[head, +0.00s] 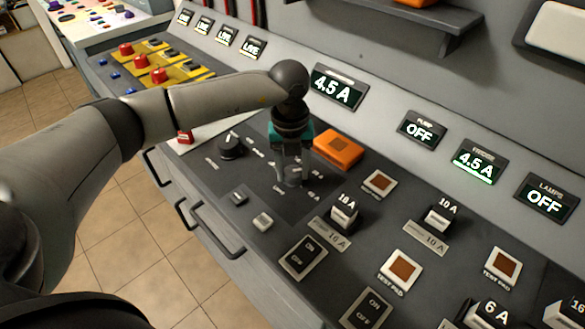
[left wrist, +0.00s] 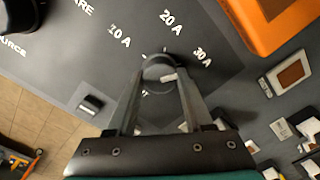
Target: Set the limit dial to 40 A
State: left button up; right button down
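The limit dial (left wrist: 158,70) is a small grey knob with a white mark on its top, on the dark sloping panel. Printed labels 10 A, 20 A and 30 A stand around its far side in the left wrist view; the near side is largely hidden by my fingers. My left gripper (head: 291,178) points down over the dial, and its fingertips (left wrist: 161,78) sit at both sides of the knob, appearing closed on it. The white mark lies toward the 30 A side. A display (head: 337,89) above reads 4.5 A. My right gripper is out of view.
An orange box (head: 338,149) lies just right of the gripper. A black source knob (head: 232,146) is to the left. Small switches (head: 262,221), test pads (head: 380,184) and breaker blocks (head: 343,212) crowd the panel nearby. A shelf (head: 400,20) juts out above.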

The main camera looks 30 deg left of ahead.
pick_arm(q)
grip_shut()
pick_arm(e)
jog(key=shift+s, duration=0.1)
pick_arm(q)
jog(key=shift+m, duration=0.5)
jog(key=m, duration=0.3)
jog(key=shift+a+m, duration=0.1)
jog(key=shift+m, duration=0.3)
jog(key=m+b, duration=0.1)
jog(key=m, duration=0.4)
jog(key=shift+m, duration=1.1)
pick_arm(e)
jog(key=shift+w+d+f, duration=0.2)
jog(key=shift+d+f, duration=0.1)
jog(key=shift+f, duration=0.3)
pick_arm(q)
jog(key=shift+w, duration=0.1)
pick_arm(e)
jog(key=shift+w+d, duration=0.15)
